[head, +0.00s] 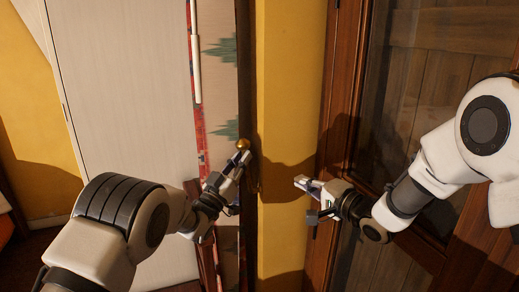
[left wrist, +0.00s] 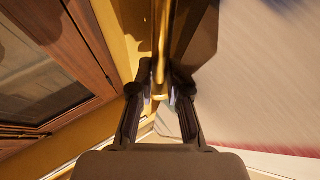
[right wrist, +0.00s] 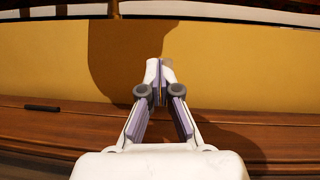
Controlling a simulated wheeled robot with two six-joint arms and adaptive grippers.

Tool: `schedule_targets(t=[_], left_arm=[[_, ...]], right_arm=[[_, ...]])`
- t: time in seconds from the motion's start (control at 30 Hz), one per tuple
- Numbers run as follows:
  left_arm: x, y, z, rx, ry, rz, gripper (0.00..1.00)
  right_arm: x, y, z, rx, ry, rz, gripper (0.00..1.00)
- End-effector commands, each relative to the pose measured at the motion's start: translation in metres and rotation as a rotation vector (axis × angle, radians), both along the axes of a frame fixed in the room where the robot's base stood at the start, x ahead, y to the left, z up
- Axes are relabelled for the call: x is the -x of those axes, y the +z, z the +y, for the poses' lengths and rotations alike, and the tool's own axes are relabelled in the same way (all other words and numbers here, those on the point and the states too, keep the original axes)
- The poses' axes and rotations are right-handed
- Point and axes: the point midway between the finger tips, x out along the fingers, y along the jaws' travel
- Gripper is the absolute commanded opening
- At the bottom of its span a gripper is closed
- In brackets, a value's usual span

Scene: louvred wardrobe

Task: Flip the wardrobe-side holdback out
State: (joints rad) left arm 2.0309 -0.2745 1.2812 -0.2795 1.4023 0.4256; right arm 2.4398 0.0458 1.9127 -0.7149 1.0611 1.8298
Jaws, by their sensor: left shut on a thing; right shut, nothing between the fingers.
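The brass holdback (head: 242,144) shows as a small round golden end at the edge of the dark strip between the patterned curtain and the yellow wall. My left gripper (head: 238,158) is just below this end, with its fingers closed on it. In the left wrist view the holdback (left wrist: 161,55) is a golden bar running down between the fingertips of my left gripper (left wrist: 159,92). My right gripper (head: 302,182) is shut and empty in front of the yellow wall. It also shows in the right wrist view (right wrist: 160,68) with its fingertips together. The holdback's mount is hidden.
The pale wardrobe front (head: 125,110) stands on the left, beside a patterned curtain (head: 217,70) and a white vertical handle (head: 195,60). The yellow wall (head: 280,75) lies between it and a wooden glazed door (head: 395,110) on the right.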

Motion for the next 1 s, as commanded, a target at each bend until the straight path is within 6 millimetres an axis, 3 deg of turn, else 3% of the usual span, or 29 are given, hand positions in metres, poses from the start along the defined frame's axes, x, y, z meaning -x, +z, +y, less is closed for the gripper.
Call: schedule_targets(t=[0.03, 0.1, 0.2, 0.37, 0.73, 1.0], left_arm=[[0.000, 0.001, 0.000, 0.000, 0.000, -0.002, 0.00], [0.000, 0.001, 0.000, 0.000, 0.000, -0.002, 0.00], [0.000, 0.001, 0.000, 0.000, -0.001, -0.003, 0.00], [0.000, 0.001, 0.000, 0.000, -0.001, -0.003, 0.00], [0.000, 0.001, 0.000, 0.000, -0.001, -0.003, 0.00], [0.000, 0.001, -0.001, 0.000, -0.002, -0.003, 0.00]], right_arm=[[0.000, 0.021, 0.002, -0.072, 0.017, -0.006, 0.00], [0.000, 0.039, 0.005, -0.149, 0.040, -0.004, 0.00], [-0.001, 0.050, 0.008, -0.197, 0.054, 0.002, 0.00], [-0.015, 0.051, 0.019, -0.199, 0.057, 0.003, 0.00], [-0.079, 0.053, 0.067, -0.198, 0.055, 0.004, 0.00], [-0.085, 0.057, 0.103, -0.199, 0.055, 0.005, 0.00]])
